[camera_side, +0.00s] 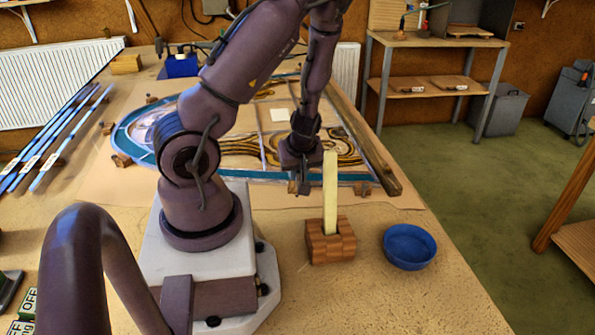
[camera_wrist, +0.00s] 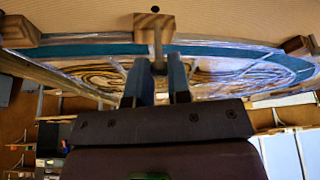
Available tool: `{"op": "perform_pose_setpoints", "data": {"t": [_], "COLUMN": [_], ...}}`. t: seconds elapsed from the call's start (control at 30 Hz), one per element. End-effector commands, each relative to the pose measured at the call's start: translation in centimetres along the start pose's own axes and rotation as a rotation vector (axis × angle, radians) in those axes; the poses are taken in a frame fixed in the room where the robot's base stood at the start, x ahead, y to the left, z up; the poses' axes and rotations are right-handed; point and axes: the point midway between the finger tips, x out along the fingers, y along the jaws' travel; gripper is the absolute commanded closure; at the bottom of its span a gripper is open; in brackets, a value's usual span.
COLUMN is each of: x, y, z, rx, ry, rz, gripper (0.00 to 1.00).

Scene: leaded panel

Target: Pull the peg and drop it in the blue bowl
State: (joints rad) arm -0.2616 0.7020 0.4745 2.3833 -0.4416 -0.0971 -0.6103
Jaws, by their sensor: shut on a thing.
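My gripper (camera_side: 299,188) points down at the near edge of the leaded panel (camera_side: 243,178). In the wrist view its fingers (camera_wrist: 162,80) are closed around a thin grey-brown peg (camera_wrist: 158,52). The peg's far end overlaps a small wooden block (camera_wrist: 139,24) at the panel's border; I cannot tell whether it is still seated there. In the side view the peg is too small to make out. The blue bowl (camera_side: 411,264) stands on the bench to the right, apart from my gripper, and looks empty.
A wooden holder (camera_side: 332,247) with a tall pale upright strip (camera_side: 330,192) stands between my gripper and the bowl. A long wooden bar (camera_side: 362,150) runs along the panel's right side. Blue-and-white strips (camera_side: 58,140) lie at the left.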

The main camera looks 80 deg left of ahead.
Motion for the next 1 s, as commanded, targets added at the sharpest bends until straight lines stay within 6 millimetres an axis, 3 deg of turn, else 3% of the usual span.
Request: {"op": "perform_pose_setpoints", "data": {"t": [0.5,1.0], "x": [-3.8,-4.2], "y": [0.1,0.0], "z": [-1.5,-1.7], "rx": [0.003,0.001], "ry": [0.000,-0.002], "rz": [0.002,0.000], "gripper": [1.00,1.00]}}
